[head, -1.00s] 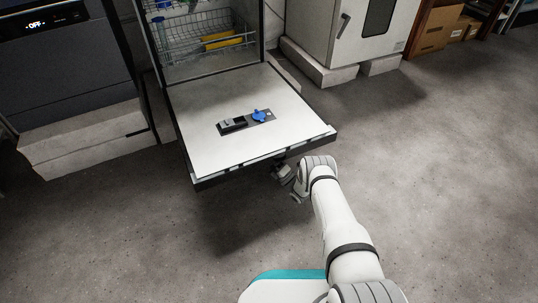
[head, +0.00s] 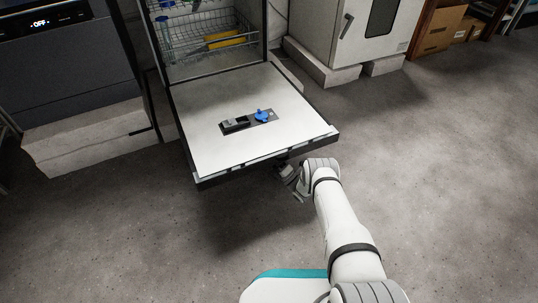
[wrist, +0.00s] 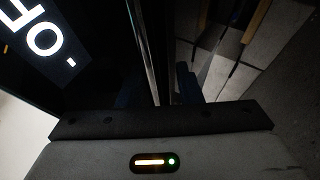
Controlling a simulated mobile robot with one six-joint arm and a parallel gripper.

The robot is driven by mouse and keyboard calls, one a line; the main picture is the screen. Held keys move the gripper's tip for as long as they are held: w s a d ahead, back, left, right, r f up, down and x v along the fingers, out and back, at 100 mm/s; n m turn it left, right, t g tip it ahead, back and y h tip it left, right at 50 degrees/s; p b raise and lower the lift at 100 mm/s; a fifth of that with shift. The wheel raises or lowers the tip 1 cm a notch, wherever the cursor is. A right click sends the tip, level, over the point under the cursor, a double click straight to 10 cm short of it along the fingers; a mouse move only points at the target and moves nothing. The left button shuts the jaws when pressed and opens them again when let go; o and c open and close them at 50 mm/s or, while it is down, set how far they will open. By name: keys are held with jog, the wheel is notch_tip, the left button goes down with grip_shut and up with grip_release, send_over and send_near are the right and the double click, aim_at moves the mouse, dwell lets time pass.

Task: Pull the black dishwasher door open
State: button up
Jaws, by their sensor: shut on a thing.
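The dishwasher door (head: 255,95) is swung down and lies about level, its pale inner face up, with a dispenser panel and blue cap (head: 263,116) on it. Its dark front edge (head: 270,162) faces me. My gripper (head: 287,174) is at the underside of that edge, right of its middle, partly hidden by the door and my wrist. In the wrist view my gripper's blue fingers (wrist: 158,88) are on either side of a shiny bar (wrist: 149,45), shut on this door handle. The door's dark outer face (wrist: 105,70) shows beside it.
A wire rack (head: 205,35) with a yellow item (head: 224,41) is inside the open dishwasher. A second dark appliance (head: 65,75) stands on a concrete block at left. A white oven (head: 355,35) stands at back right. The floor (head: 440,190) at right is clear.

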jog(key=p+v, duration=0.1)
jog(key=v, duration=0.7)
jog(key=shift+a+f+m+t+h, duration=0.25)
jog(key=shift+f+m+t+h, duration=0.05)
jog(key=shift+m, duration=0.1)
